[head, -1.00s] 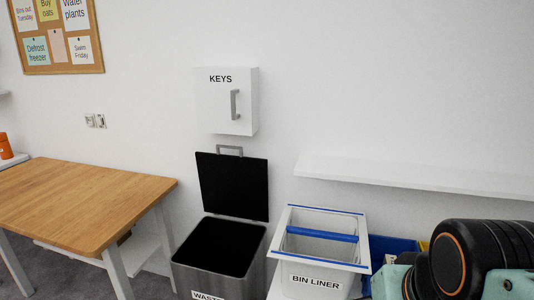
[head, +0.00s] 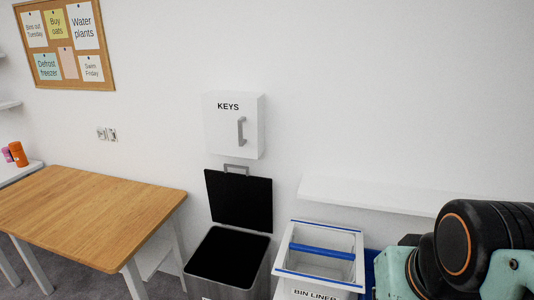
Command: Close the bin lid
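The waste bin (head: 213,280) is a grey metal box on the floor against the wall, with a dark inside. Its black lid (head: 239,202) stands open, upright against the wall behind the bin, with a grey handle (head: 236,169) at its top edge. My arm shows at the lower right, black and pale green. My gripper is outside the picture.
A white bin liner box (head: 319,258) with a blue bar stands right of the bin. A wooden table (head: 85,215) stands to the left. A white KEYS cabinet (head: 234,125) hangs above the lid. A white shelf (head: 375,204) juts from the wall at right.

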